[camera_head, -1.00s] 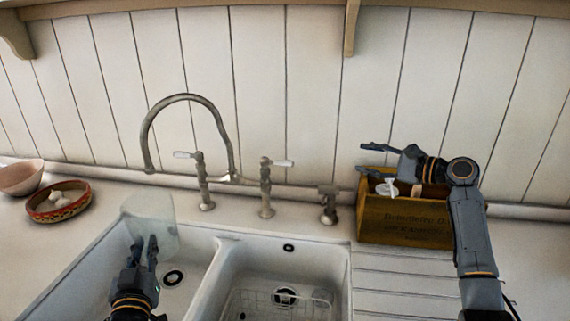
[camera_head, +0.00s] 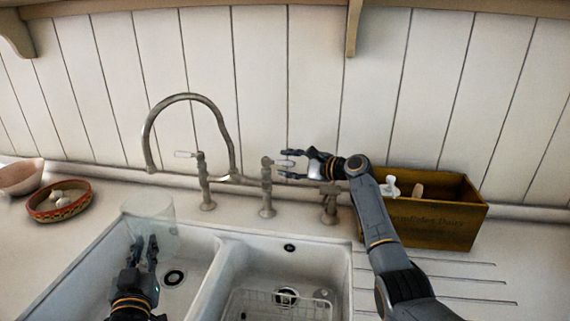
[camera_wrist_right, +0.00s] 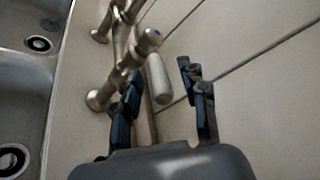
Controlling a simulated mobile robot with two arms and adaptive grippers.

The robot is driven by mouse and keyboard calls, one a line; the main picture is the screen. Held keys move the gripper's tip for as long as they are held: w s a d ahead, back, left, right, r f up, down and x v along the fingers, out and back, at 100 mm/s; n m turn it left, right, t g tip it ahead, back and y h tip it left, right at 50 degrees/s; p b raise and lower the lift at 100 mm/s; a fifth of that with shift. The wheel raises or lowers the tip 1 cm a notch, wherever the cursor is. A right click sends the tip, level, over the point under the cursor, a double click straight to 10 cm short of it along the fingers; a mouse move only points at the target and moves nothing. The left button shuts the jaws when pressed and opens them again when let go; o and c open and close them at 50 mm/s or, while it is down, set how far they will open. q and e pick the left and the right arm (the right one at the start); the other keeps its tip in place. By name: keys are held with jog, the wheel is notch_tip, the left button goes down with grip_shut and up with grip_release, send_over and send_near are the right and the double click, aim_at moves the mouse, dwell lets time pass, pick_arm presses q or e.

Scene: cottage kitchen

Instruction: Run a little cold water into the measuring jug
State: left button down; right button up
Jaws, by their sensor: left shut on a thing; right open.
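The measuring jug (camera_head: 150,216) is a clear, pale vessel over the left sink basin, below the spout of the arched tap (camera_head: 190,98). My left gripper (camera_head: 143,243) is shut on its near side. Whether water is in it, I cannot tell. The right tap (camera_head: 266,190) has a pale lever handle (camera_wrist_right: 159,78) and a blue dot on its top in the right wrist view. My right gripper (camera_head: 287,164) is open at this lever; in the wrist view its fingers (camera_wrist_right: 161,76) are either side of the handle, with visible room on the right. No water stream shows.
The left tap (camera_head: 203,182) has a white lever pointing left. A wooden box (camera_head: 435,222) stands right of the sink behind my right arm. A wire rack (camera_head: 265,305) is in the right basin (camera_head: 232,262). A patterned bowl (camera_head: 45,212) stands on the left counter.

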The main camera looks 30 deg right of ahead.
jog(key=shift+w+a+f, duration=0.15)
jog(key=shift+w+a, duration=0.15)
jog(key=shift+w, duration=0.25)
grip_shut()
